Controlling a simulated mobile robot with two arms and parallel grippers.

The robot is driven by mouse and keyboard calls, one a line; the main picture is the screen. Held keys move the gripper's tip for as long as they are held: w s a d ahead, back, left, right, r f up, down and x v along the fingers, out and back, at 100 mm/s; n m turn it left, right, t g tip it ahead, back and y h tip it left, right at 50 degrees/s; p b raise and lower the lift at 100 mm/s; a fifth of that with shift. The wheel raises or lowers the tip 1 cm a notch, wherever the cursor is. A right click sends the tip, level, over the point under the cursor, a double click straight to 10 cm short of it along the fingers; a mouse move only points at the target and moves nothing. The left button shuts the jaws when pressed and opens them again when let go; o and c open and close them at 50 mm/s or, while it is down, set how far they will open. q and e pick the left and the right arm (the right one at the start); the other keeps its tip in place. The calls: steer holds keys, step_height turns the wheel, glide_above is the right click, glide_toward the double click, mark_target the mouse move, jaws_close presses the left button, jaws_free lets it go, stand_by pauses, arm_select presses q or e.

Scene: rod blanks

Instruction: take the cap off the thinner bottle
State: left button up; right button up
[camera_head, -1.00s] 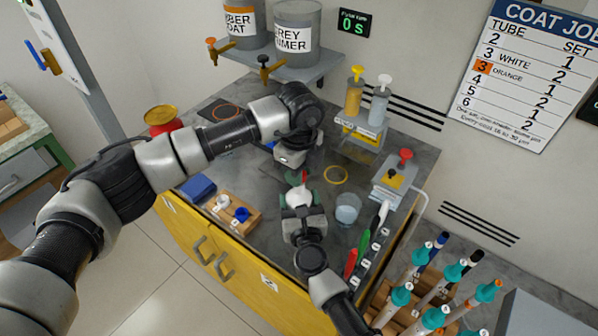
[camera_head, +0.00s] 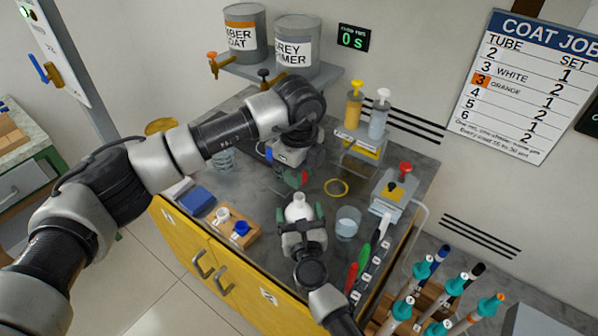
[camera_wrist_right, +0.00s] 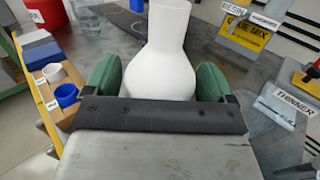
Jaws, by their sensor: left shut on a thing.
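The white bottle (camera_head: 299,208) stands upright on the bench with its neck bare and no cap on it. My right gripper (camera_head: 302,226) is shut around its body, with a green pad on each side; the right wrist view shows the bottle (camera_wrist_right: 160,65) between the pads. My left gripper (camera_head: 297,178) is just above and behind the bottle, apart from it. It is shut on a small red cap (camera_head: 304,178), partly hidden by its green pads.
A glass beaker (camera_head: 348,222) and a yellow ring (camera_head: 336,187) are to the right of the bottle. A wooden tray (camera_head: 244,240) with small cups and a blue block (camera_head: 197,200) are to its left. Pump bottles (camera_head: 378,118) stand behind.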

steer(key=shift+o, duration=0.9)
